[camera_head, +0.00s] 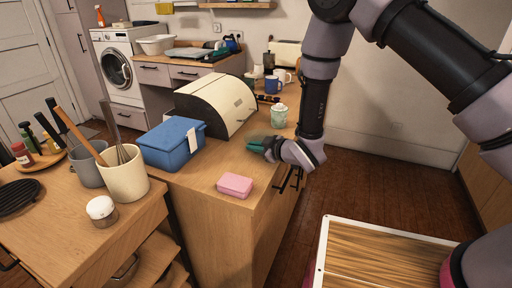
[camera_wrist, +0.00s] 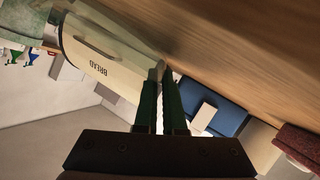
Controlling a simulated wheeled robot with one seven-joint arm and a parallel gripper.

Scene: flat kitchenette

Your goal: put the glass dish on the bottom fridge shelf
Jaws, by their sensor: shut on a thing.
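My gripper (camera_head: 257,146) is low over the wooden counter, between the bread bin and the pink block. In the wrist view its two dark green fingers (camera_wrist: 160,70) are nearly together, shut on the rim of a clear, faint thing that I take to be the glass dish (camera_wrist: 115,28). The dish extends from the fingertips towards the upper left, in front of the bread bin. In the head view it is only a faint, see-through patch by the fingertips, so its outline and whether it touches the counter are unclear. No fridge can be made out.
A cream bread bin (camera_head: 222,102), a blue box (camera_head: 171,142) with a white label and a pink block (camera_head: 235,185) stand around my gripper. A lidded canister (camera_head: 279,116) and mugs (camera_head: 272,84) are behind. Bare floor (camera_head: 355,185) lies right of the counter.

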